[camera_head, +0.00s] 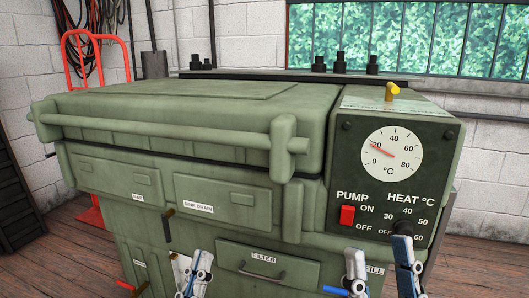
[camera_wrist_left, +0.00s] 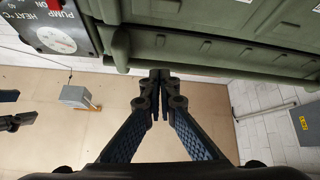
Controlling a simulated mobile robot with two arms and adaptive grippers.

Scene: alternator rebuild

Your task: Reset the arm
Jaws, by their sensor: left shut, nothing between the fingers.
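My left gripper (camera_head: 197,262) is at the bottom of the head view, in front of the green machine (camera_head: 228,190). Its fingers are together with nothing between them. The left wrist view shows the shut fingertips (camera_wrist_left: 160,76) close to the machine's edge in the picture; I cannot tell whether they touch. My right gripper (camera_head: 379,258) is low at the right, in front of the machine's panel side. Its two fingers stand apart and no object shows between them. The right gripper also shows at the left edge of the left wrist view (camera_wrist_left: 14,108).
The machine's lid is down, with a bar handle (camera_head: 165,126) along its front. The control panel has a dial (camera_head: 392,150), a red pump switch (camera_head: 347,215) and a heat knob (camera_head: 406,230). A filter drawer (camera_head: 262,262) is below. A red hand truck (camera_head: 97,55) stands behind left.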

